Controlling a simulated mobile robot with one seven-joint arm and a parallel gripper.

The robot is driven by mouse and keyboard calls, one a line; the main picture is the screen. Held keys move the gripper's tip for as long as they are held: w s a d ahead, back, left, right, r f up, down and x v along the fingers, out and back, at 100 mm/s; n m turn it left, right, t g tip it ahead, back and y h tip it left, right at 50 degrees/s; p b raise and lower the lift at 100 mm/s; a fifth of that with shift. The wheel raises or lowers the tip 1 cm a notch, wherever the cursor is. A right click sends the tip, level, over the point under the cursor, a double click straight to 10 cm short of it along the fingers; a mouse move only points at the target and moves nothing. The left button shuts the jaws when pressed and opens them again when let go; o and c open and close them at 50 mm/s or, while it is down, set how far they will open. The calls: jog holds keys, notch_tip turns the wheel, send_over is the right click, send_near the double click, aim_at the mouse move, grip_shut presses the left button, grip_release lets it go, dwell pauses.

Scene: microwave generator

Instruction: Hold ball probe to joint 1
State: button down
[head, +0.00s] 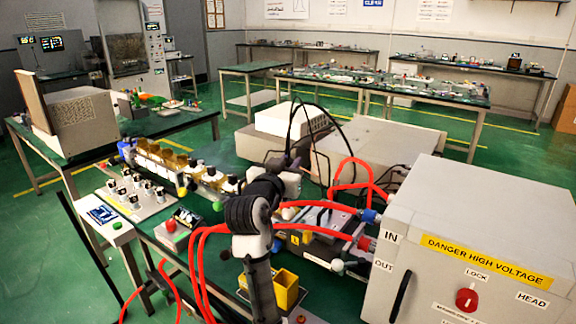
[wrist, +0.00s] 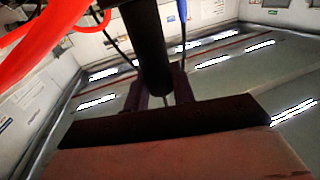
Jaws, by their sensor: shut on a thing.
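My gripper (wrist: 160,92) is shut on a dark cylindrical handle (wrist: 153,45) in the wrist view; I take it to be the ball probe. Its ball tip cannot be made out. In the head view my gripper is partly hidden behind my own arm, above the bench near the red hoses, and a black cable (head: 322,108) loops up behind it. Red hoses (head: 335,235) run to the generator cabinet (head: 500,220), ending at a blue fitting (head: 370,216) by "IN" and a red fitting (head: 366,243) below. No label tells which joint is joint 1.
A yellow bin (head: 287,290) stands low in front, beside my arm. A row of amber-topped parts (head: 175,160) and a small board with switches (head: 135,192) lie left. A pale box (head: 290,120) stands behind. Red hoses (wrist: 45,40) pass close by in the wrist view.

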notch_tip(320, 180, up, 8)
jog(key=p, duration=0.5)
jog(key=shift+p, duration=0.3)
jog(key=shift+s+f, duration=0.1)
dwell(0.7)
